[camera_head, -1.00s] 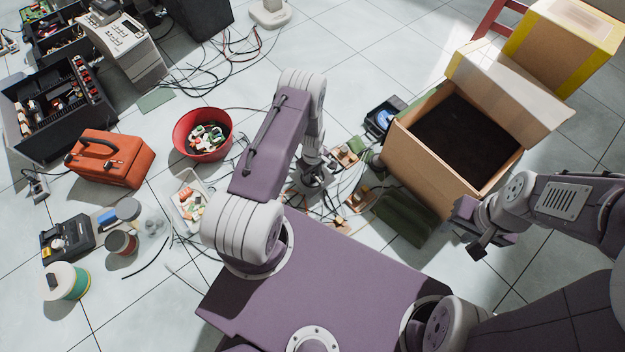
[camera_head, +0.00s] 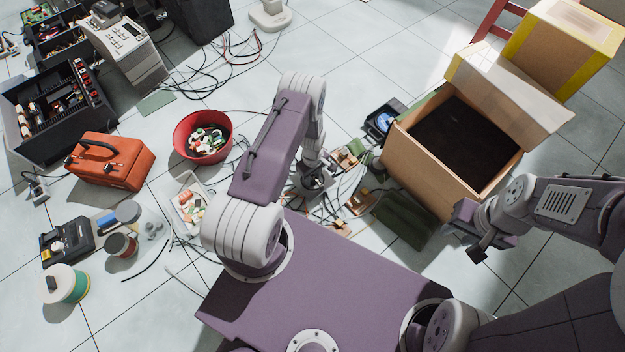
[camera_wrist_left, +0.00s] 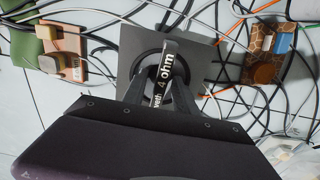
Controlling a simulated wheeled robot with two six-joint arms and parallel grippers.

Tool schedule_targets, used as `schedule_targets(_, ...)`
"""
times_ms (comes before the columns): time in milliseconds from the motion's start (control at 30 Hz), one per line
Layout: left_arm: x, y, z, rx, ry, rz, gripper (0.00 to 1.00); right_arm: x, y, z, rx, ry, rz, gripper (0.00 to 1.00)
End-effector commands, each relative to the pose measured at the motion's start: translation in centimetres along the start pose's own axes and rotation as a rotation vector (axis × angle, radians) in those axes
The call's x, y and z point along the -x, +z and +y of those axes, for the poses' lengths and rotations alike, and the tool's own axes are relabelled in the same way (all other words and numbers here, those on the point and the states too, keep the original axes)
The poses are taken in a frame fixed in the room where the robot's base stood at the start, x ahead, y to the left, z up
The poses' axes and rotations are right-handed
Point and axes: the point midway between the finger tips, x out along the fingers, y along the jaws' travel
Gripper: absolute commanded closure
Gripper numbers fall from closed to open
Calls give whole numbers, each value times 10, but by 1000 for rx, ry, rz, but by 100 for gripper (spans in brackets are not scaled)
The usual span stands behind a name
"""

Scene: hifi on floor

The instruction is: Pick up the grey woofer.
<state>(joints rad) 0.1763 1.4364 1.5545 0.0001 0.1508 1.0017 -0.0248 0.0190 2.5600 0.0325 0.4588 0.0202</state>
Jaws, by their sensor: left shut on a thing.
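The grey woofer (camera_wrist_left: 205,58) shows in the left wrist view as a square grey plate with a round back and a dark band marked "4 ohm". My left gripper (camera_wrist_left: 160,88) is shut on it, its two dark fingers on either side of the marked part. In the head view my left gripper (camera_head: 312,178) points down among cables, and the woofer is mostly hidden beneath the wrist. I cannot tell whether the woofer touches the floor. My right gripper (camera_head: 480,252) hangs in front of the open cardboard box, apart from the woofer; its jaws are unclear.
Loose cables and small boards (camera_wrist_left: 262,52) lie around the woofer. An open cardboard box (camera_head: 425,165) stands to the right, with a green object (camera_head: 403,220) before it. A red bowl (camera_head: 185,150) and a white tray (camera_head: 182,208) are left of my left arm.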

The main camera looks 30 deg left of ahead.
Motion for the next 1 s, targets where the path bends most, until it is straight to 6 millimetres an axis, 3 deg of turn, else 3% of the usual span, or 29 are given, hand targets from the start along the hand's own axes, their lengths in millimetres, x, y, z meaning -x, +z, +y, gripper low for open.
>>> schedule_targets(167,12,-1,1,0,3,2,100,9,-1,0,0,0,0,64)
schedule_targets(467,54,-1,1,0,3,2,100,44,-5,-1,0,0,0,64)
schedule_targets(1000,108,77,-57,-3,-3,-1,100,111,-12,-2,0,0,0,64)
